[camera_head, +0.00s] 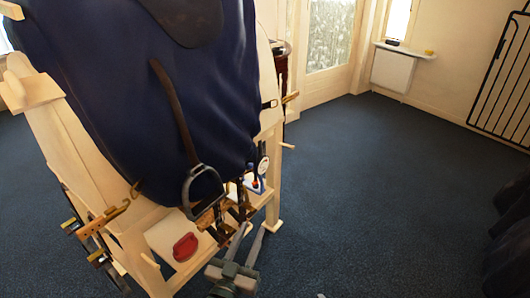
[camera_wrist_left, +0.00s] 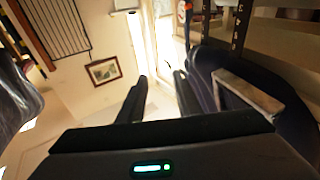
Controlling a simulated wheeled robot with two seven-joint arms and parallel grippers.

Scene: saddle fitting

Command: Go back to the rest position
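My left gripper (camera_head: 247,236) is low in the middle of the head view, in front of the wooden stand's lower right side. Its two fingers are apart with nothing visible between them. In the left wrist view the fingers (camera_wrist_left: 160,95) also stand apart, with a bright gap between them. My right gripper is not in view. The wooden stand (camera_head: 62,140) carries a navy pad (camera_head: 105,60) and a dark saddle (camera_head: 185,18), cut off by the top edge. A brown strap hangs from it with a metal stirrup (camera_head: 203,188) at its end.
A red object (camera_head: 185,246) lies on the stand's low shelf. Small tools hang or stand by the stand's edges. Dark bulky shapes (camera_head: 508,240) are at the right edge. Open blue carpet (camera_head: 370,190) lies between. A black rack (camera_head: 505,75) is on the far wall.

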